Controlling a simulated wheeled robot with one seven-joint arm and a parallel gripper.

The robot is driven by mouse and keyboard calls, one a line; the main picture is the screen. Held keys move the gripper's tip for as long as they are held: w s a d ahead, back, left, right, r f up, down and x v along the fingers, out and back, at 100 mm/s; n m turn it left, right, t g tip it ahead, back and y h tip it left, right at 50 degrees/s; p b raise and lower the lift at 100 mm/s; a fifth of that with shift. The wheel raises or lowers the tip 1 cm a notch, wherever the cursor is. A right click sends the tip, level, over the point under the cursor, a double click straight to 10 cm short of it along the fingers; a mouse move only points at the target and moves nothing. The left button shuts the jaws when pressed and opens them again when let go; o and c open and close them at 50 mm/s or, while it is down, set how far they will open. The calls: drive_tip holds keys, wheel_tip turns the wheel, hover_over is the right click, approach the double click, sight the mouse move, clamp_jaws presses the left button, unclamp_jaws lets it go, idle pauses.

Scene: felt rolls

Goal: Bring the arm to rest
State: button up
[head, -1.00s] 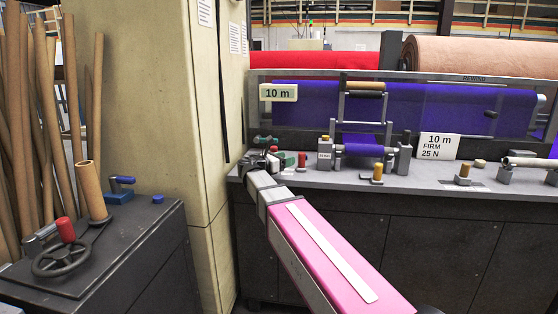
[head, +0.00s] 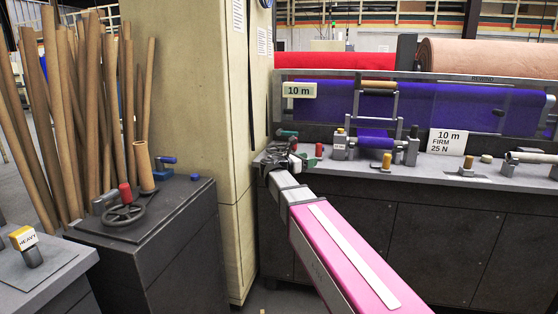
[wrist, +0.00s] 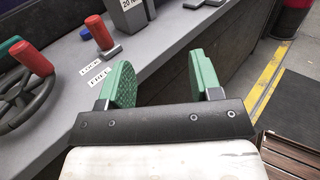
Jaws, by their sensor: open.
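My gripper (head: 281,150) is at the left end of the grey machine bench (head: 450,186), at the end of my outstretched pink and grey arm. In the wrist view, its two green pads (wrist: 163,77) stand wide apart with nothing between them. Beneath and beyond them lie the bench edge and the floor. I cannot tell the exact gap between the gripper and the bench top.
A handwheel (wrist: 22,95) and red-knobbed levers (wrist: 99,33) lie left of the gripper in the wrist view. A beige pillar (head: 190,90) stands left of the arm. A dark cabinet (head: 165,250) and cardboard tubes (head: 90,110) are farther left.

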drive_tip(key=s+d+f+m+g+y, duration=0.2)
drive_tip(key=s+d+f+m, duration=0.1)
drive_tip(key=f, duration=0.4)
drive_tip(key=s+d+f+m+g+y, duration=0.2)
drive_tip(key=s+d+f+m, duration=0.15)
drive_tip(key=f, duration=0.35)
drive_tip(key=s+d+f+m+g+y, duration=0.1)
drive_tip(key=s+d+f+m+y, duration=0.2)
drive_tip(key=f, duration=0.4)
drive_tip(key=s+a+f+m+g+y, duration=0.1)
drive_tip(key=s+f+m+g+y, duration=0.3)
drive_tip(key=s+f+m+y, duration=0.4)
drive_tip(key=s+f+m, duration=0.6)
drive_tip(key=s, duration=0.1)
drive_tip(key=shift+a+f+m, duration=0.35)
drive_tip(key=shift+a+f, duration=0.05)
